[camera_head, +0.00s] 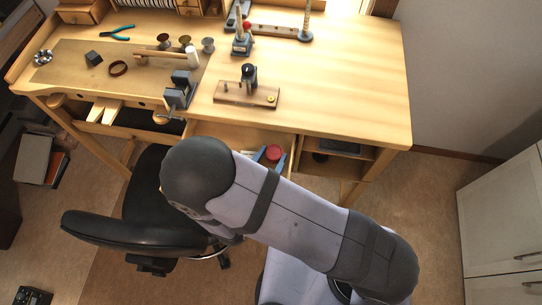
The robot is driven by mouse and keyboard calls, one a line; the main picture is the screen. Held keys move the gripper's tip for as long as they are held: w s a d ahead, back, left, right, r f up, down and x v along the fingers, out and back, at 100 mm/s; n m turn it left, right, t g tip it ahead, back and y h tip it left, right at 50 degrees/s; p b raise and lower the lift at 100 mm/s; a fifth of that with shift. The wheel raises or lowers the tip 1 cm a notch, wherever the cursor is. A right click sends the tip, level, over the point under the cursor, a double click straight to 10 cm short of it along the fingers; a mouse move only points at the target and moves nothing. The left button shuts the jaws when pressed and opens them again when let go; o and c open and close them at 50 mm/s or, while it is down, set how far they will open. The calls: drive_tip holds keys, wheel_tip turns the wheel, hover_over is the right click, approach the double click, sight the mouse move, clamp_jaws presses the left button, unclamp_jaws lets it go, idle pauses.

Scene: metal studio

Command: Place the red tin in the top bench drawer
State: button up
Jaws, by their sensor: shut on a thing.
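The red tin (275,152) is small and round. It shows just past my arm, below the front edge of the bench. My gripper (271,158) has blue fingers, one on each side of the tin, and is shut on it. The top bench drawer (222,130) is pulled open under the bench top. The tin appears over or within the drawer's right part; its height above the drawer floor cannot be told. My arm hides the drawer's front and much of its inside.
The wooden bench (350,85) carries a vise (178,92), a small block tool (247,88) and pliers (117,33). An open compartment (335,150) lies right of the drawer. A black chair (130,228) stands at left. White cabinets (505,215) are at right.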

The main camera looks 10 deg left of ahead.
drive_tip(key=shift+f, duration=0.35)
drive_tip(key=shift+f+b, duration=0.25)
drive_tip(key=shift+b, duration=0.15)
drive_tip(key=o, duration=0.8)
drive_tip(key=shift+c, duration=0.2)
drive_tip(key=shift+r, duration=0.15)
drive_tip(key=shift+r+p, duration=0.3)
drive_tip(key=shift+p, duration=0.05)
drive_tip(key=b+v, duration=0.2)
drive_tip(key=v, duration=1)
drive_tip(key=shift+r, duration=0.3)
drive_tip(key=shift+a, duration=0.1)
